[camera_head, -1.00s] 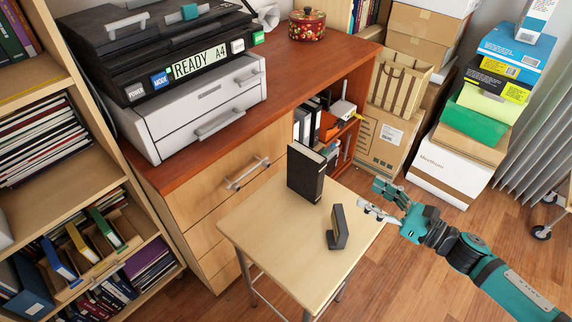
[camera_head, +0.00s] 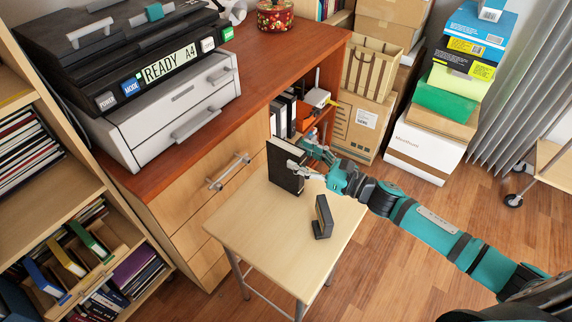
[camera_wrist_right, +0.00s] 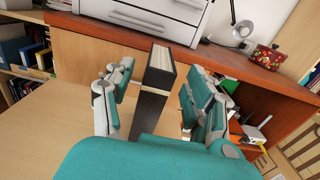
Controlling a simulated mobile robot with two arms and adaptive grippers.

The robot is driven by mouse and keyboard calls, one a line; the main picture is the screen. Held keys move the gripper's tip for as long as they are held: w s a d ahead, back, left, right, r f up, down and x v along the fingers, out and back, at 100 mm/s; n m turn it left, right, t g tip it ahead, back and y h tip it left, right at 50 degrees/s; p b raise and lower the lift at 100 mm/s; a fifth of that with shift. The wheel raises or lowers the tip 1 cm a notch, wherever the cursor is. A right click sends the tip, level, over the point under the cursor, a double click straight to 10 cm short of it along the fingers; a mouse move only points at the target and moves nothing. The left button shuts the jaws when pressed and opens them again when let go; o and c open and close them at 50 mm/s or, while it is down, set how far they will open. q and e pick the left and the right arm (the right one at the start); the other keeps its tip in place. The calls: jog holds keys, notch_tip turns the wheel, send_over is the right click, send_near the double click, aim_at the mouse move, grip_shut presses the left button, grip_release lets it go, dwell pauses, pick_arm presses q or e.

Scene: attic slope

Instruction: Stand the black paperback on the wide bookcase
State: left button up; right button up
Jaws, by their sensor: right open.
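The black paperback (camera_head: 284,170) stands upright on a small light-wood table (camera_head: 262,238). My right gripper (camera_head: 299,156) is at the book's right-hand end, with its fingers apart. In the right wrist view the book (camera_wrist_right: 153,100) stands between the two open fingers of the gripper (camera_wrist_right: 158,92), with a gap visible on each side. A light-wood bookcase (camera_head: 62,196) with books and binders fills the left edge of the head view; I cannot tell whether it is the wide one. My left gripper is not in view.
A dark bookend (camera_head: 321,217) stands on the table, right of the book. A brown cabinet (camera_head: 185,163) bearing a printer (camera_head: 165,95) stands behind the table. Stacked boxes (camera_head: 424,147) stand at the back right. The table's front is clear.

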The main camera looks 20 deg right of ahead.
aim_at(286, 145)
jog(key=shift+w+a+r, duration=0.15)
jog(key=shift+w+a, duration=0.1)
jog(key=x, duration=0.1)
jog(key=p+x, duration=0.1)
jog(key=x, duration=0.1)
jog(key=shift+w+a+r, duration=0.2)
jog(key=shift+a, duration=0.05)
jog(key=shift+w+a+f, duration=0.1)
jog(key=shift+w+a, duration=0.25)
jog(key=shift+w, duration=0.1)
jog(key=shift+s, duration=0.1)
jog(key=shift+c, duration=0.8)
grip_shut()
